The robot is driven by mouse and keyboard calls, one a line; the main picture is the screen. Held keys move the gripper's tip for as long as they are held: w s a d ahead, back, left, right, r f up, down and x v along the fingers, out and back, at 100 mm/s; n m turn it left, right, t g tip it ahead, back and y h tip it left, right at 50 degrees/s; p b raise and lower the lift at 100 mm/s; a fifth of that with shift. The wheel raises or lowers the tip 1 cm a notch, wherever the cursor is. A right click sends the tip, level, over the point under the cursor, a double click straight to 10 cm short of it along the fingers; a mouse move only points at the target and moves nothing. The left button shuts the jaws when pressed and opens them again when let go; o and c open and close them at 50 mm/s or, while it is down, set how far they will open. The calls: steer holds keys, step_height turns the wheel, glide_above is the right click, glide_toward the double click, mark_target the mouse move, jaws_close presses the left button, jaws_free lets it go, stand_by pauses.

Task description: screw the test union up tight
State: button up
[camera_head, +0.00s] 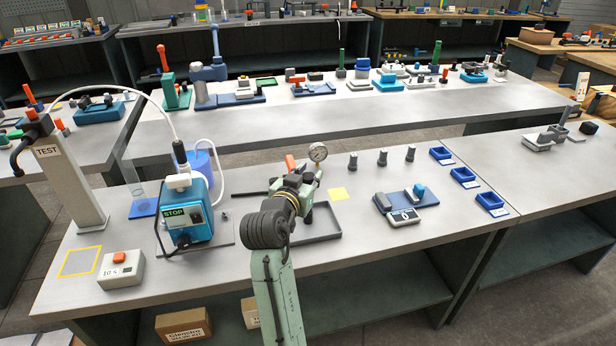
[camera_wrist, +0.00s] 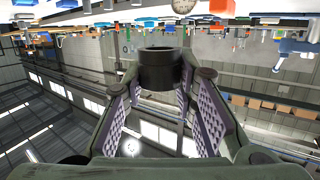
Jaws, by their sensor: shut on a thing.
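My gripper (camera_head: 306,188) is over the middle of the front bench, just in front of a round pressure gauge (camera_head: 318,152) and an orange lever (camera_head: 290,163). In the wrist view my gripper (camera_wrist: 160,85) has its two purple-padded fingers on either side of a dark round collar (camera_wrist: 160,69), which looks like the test union, and is shut on it. In the head view my gripper and arm hide the collar and the gauge's fitting. How far the thread is engaged cannot be seen. The gauge also shows at the top of the wrist view (camera_wrist: 183,5).
A grey tray (camera_head: 322,236) lies under my gripper. A blue pump marked STOP (camera_head: 186,212) and a grey TEST post (camera_head: 70,180) stand to the left. Several dark fittings (camera_head: 382,158) and blue bins (camera_head: 465,177) are to the right. The front right bench is mostly clear.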

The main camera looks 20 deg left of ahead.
steer(key=shift+f, duration=0.1)
steer(key=shift+f+b, duration=2.25)
steer(key=shift+f, duration=0.6)
steer(key=shift+f+b, duration=0.9)
steer(key=shift+f, duration=0.3)
steer(key=o, duration=1)
steer(key=s, duration=0.4)
steer(key=s+r, duration=0.1)
steer(key=s, duration=0.3)
steer(key=s+r, duration=0.1)
steer(key=s, duration=0.3)
steer(key=shift+r, duration=0.2)
steer(key=shift+w, duration=0.1)
steer(key=shift+c, duration=0.2)
